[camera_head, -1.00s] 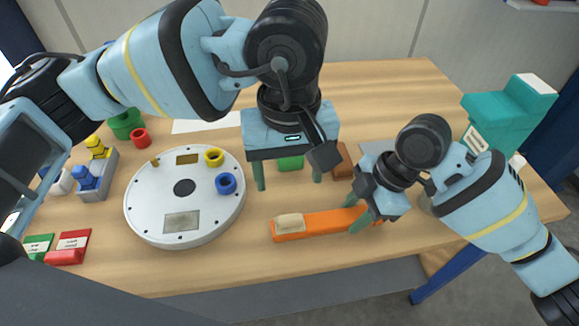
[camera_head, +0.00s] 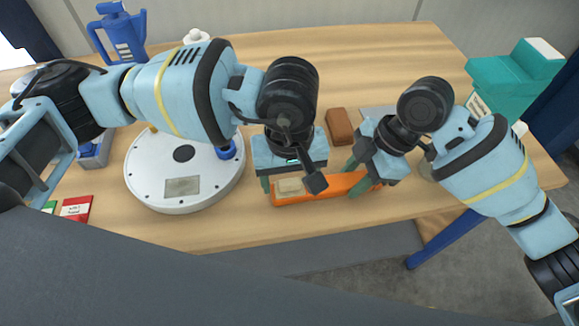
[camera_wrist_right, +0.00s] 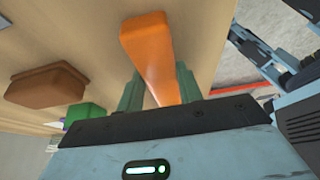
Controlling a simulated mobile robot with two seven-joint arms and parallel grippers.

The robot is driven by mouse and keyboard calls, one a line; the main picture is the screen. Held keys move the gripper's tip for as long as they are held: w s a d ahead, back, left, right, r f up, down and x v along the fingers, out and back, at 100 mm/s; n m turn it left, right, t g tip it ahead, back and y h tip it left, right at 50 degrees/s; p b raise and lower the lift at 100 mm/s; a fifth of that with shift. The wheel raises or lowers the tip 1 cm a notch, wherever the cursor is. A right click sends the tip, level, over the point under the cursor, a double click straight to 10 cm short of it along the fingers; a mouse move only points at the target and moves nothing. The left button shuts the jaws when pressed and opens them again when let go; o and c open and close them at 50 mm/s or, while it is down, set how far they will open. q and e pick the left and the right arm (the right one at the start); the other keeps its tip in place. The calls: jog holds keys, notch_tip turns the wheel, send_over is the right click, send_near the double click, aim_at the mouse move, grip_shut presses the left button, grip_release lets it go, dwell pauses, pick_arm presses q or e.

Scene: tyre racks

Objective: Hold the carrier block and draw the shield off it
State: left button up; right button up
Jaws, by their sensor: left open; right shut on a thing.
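An orange bar (camera_head: 342,187) lies along the front of the table with a beige block (camera_head: 290,186) at its left end. I cannot tell for certain which of these is the shield and which the carrier block. My right gripper (camera_head: 364,178) is shut on the orange bar near its right end. In the right wrist view the orange bar (camera_wrist_right: 150,45) runs between the fingers (camera_wrist_right: 160,92). My left gripper (camera_head: 292,184) is open, low over the beige end, its fingers partly hidden; I cannot tell whether they touch it.
A round white plate (camera_head: 182,190) stands close to the left. A brown block (camera_head: 339,126) lies behind the bar, also in the right wrist view (camera_wrist_right: 45,85). A teal box (camera_head: 515,75) stands at the right, a blue jug (camera_head: 122,35) at the back left. The back middle is clear.

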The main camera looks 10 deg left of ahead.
aim_at(290, 181)
pick_arm(q)
jog(key=c, duration=1)
jog(key=shift+c, duration=0.3)
jog(key=shift+r, duration=0.2)
jog(key=shift+r, duration=1.2)
jog(key=shift+r, duration=0.15)
jog(key=shift+r, duration=2.65)
jog(key=shift+a+r, duration=0.2)
jog(key=shift+r, duration=0.1)
jog(key=s+a+r, duration=0.1)
jog(key=s+a, duration=0.2)
jog(key=a, duration=0.5)
jog(key=shift+s+a+r, duration=0.4)
